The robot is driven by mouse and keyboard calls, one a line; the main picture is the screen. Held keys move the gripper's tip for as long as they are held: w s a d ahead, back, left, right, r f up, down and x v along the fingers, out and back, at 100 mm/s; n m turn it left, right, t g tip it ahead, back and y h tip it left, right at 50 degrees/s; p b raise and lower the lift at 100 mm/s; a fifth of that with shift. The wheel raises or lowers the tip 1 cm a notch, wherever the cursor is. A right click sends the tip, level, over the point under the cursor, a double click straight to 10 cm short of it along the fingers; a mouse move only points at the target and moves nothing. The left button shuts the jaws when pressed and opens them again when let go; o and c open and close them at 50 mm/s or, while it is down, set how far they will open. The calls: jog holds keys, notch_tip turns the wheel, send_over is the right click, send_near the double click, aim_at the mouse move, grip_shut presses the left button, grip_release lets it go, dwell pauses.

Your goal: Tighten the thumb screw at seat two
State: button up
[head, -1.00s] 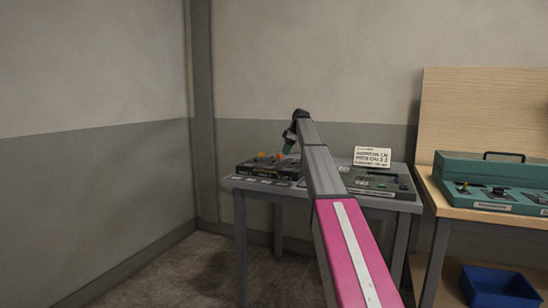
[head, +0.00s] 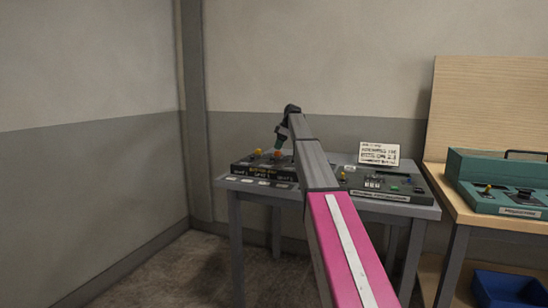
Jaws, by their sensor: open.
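A dark panel with labelled seats (head: 240,170) lies on the left part of the grey table. A yellow knob (head: 258,153) stands on its left part and an orange knob (head: 277,154) stands to the right of it. The seat labels are too small to read surely, so I cannot tell which knob is the thumb screw at seat two. My gripper (head: 279,146) points down just above the orange knob; its fingertips are tiny here, and I cannot tell whether they touch the knob. My arm hides the panel's right part.
A dark console (head: 395,186) with small buttons and a white sign (head: 380,154) are on the right of the grey table (head: 400,209). A wooden bench (head: 470,215) at right holds a teal case (head: 500,190); a blue bin (head: 508,288) sits below.

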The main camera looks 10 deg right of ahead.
aim_at(273, 159)
jog(key=x, duration=0.6)
jog(key=shift+a+f, duration=0.15)
jog(key=shift+f, duration=0.1)
jog(key=c, duration=1)
